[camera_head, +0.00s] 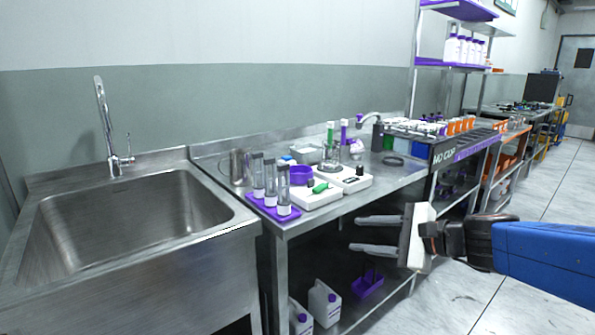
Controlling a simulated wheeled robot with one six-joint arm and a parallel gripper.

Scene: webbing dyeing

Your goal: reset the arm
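My gripper (378,234) is at the end of my blue arm (545,255), which reaches in from the right edge. Its two grey fingers point left and stand apart with nothing between them. It appears in front of the steel workbench (310,222), lower in the picture than the bench top. I cannot tell its exact distance from the bench.
A steel sink (130,225) with a tall faucet (108,130) stands at left. White jugs (323,302) stand below. Floor (550,180) at right is clear.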

